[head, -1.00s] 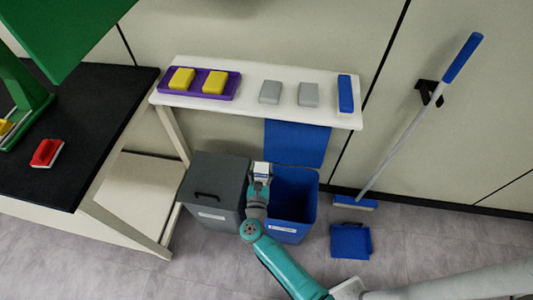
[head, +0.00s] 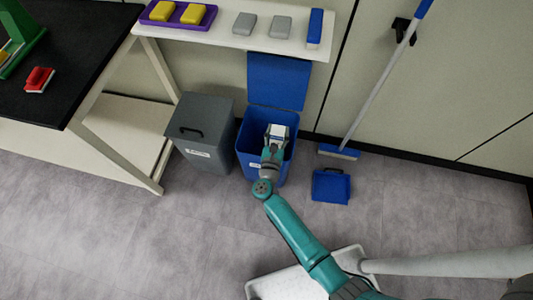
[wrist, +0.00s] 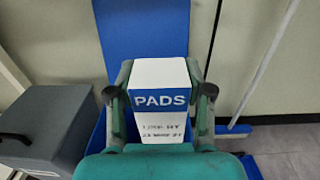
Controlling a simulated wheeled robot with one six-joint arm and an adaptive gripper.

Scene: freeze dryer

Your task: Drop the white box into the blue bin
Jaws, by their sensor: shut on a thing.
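The white box (head: 277,134) has a blue band, and in the wrist view the box (wrist: 160,75) reads "PADS". My gripper (head: 271,152) is shut on it, with one finger on each side in the wrist view (wrist: 159,92). The blue bin (head: 245,158) stands on the floor with its blue lid (head: 278,80) raised against the wall. In the head view the box and gripper appear over the bin's opening. How far the box is above or below the rim I cannot tell. The gripper hides part of the bin.
A grey lidded bin (head: 205,120) stands just left of the blue bin. A blue dustpan (head: 331,186) and a broom (head: 380,85) are to the right. A white shelf (head: 222,32) with sponges and pads runs above the bins. A black-topped table (head: 85,60) is at left.

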